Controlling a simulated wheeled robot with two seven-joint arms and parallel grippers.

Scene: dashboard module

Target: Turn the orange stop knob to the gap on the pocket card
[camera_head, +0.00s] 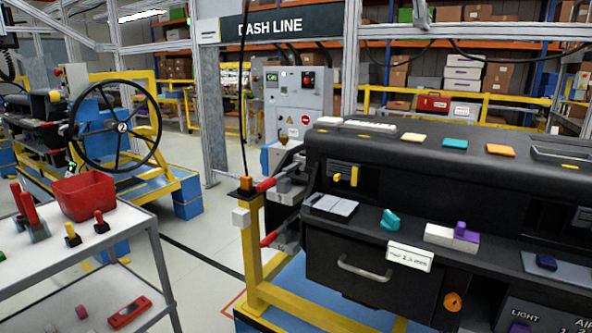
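An orange round knob (453,301) sits on the lower front of the black dashboard module, right of the drawer handle. Its pointer direction is too small to read. A white card (410,256) with handwriting stands tilted at the shelf's front edge, above and left of the knob. The writing is too small to read with certainty, and I cannot tell whether this is the pocket card. Neither of my grippers shows in the head view.
The dashboard module (420,165) has a teal knob (390,220), a purple block (466,233) and a drawer handle (364,269). A yellow post (252,250) stands at its left. A white cart (75,265) with a red bin (84,195) is at left.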

